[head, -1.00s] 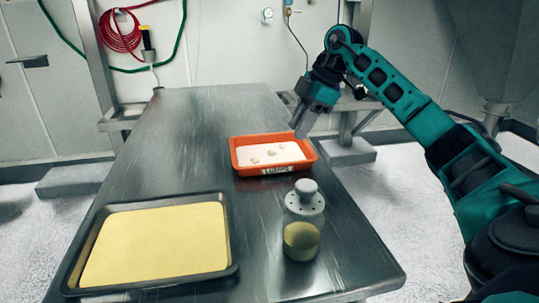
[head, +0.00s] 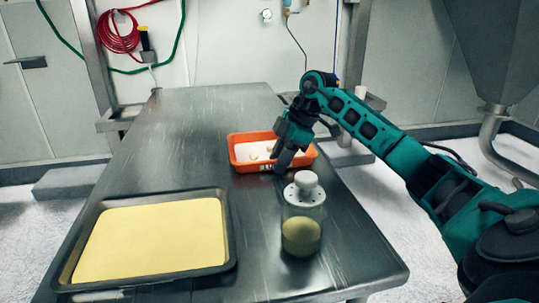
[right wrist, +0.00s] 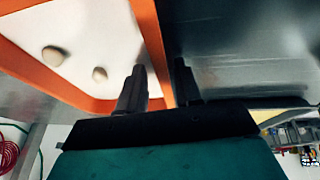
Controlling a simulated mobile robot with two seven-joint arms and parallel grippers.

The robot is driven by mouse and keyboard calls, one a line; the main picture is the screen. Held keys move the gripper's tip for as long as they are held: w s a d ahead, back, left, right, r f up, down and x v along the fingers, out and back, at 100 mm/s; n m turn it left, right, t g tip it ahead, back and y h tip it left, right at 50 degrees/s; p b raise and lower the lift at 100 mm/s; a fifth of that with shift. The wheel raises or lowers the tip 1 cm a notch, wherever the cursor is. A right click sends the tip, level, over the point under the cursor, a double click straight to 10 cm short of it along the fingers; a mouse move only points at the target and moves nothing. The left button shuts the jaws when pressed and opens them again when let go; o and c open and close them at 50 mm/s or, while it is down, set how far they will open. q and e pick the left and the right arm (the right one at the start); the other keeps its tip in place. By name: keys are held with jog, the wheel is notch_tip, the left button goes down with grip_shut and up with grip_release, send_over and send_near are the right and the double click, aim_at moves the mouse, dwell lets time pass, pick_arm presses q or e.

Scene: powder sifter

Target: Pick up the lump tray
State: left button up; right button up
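The lump tray (head: 310,154) is an orange, white-bottomed tray on the metal table, holding a few pale lumps (right wrist: 54,55). Its label is partly hidden in the head view by my right gripper (head: 282,162), which points down at the tray's near right side. In the right wrist view, my right gripper (right wrist: 160,72) has its fingers apart, with the orange rim (right wrist: 151,40) running between them. One finger is on the tray's inner side and the other on its outer side. I see no clear contact with the rim. My left gripper is not in view.
A clear shaker with a white top (head: 303,215) and yellowish powder stands close in front of the tray. A dark baking tray (head: 229,240) with a yellow sheet-like fill lies at the front left. The table (head: 190,125) is clear left of and behind the lump tray.

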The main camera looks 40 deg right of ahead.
jog(key=c, duration=0.5)
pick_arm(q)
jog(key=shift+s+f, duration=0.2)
pick_arm(e)
grip_shut()
jog(key=shift+r, duration=0.2)
pick_arm(q)
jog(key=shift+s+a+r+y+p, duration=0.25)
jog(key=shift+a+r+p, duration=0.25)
jog(key=shift+p, duration=0.75)
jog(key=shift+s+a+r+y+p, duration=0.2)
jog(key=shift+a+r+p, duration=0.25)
jog(key=shift+p, duration=0.8)
pick_arm(e)
notch_tip(320, 180, up, 20)
jog(key=shift+f, duration=0.15)
